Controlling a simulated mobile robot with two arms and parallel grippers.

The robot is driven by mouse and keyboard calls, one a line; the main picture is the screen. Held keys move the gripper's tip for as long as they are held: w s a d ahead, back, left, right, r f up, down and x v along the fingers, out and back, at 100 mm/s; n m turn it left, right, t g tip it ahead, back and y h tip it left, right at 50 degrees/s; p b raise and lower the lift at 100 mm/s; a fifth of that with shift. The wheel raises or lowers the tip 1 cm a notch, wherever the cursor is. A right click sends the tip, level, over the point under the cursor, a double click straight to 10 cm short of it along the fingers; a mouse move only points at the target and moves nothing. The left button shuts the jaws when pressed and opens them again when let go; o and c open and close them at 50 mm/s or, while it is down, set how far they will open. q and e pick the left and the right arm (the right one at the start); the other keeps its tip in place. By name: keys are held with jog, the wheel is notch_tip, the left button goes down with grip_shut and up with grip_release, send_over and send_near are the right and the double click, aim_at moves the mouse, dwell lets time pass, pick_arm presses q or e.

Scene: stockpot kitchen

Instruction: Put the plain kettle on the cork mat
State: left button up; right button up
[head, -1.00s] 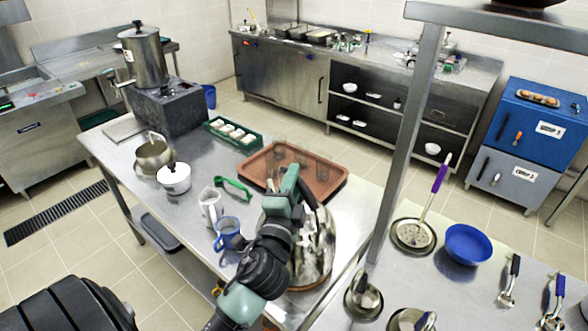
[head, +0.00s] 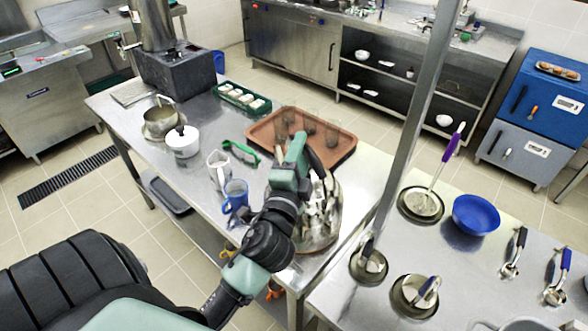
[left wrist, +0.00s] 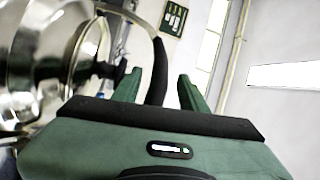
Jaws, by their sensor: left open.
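A large shiny metal kettle (head: 326,224) stands on the steel table, partly hidden behind my left gripper and wrist. Its dark arched handle rises at the top. My left gripper (head: 298,150) is open at the handle. In the left wrist view the dark handle (left wrist: 159,72) shows between the two green fingers, and the kettle's body (left wrist: 38,60) fills the left side. A thin brownish edge shows under the kettle's base; I cannot tell whether it is the cork mat. I make out no cork mat elsewhere. My right gripper is out of view.
A brown tray (head: 262,140) with glasses lies just behind the kettle. A blue mug (head: 236,195), white jug (head: 219,170), green-handled tool (head: 242,152), white lidded pot (head: 183,142) and metal pot (head: 160,120) stand left. A grey post (head: 412,125) rises at right, near a blue bowl (head: 476,215).

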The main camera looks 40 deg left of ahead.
pick_arm(q)
jog(key=r+b+v, duration=0.1)
jog(key=b+v, duration=0.2)
jog(key=v, duration=0.7)
jog(key=shift+s+f, duration=0.15)
jog(key=shift+f, duration=0.25)
jog(key=shift+d, duration=0.1)
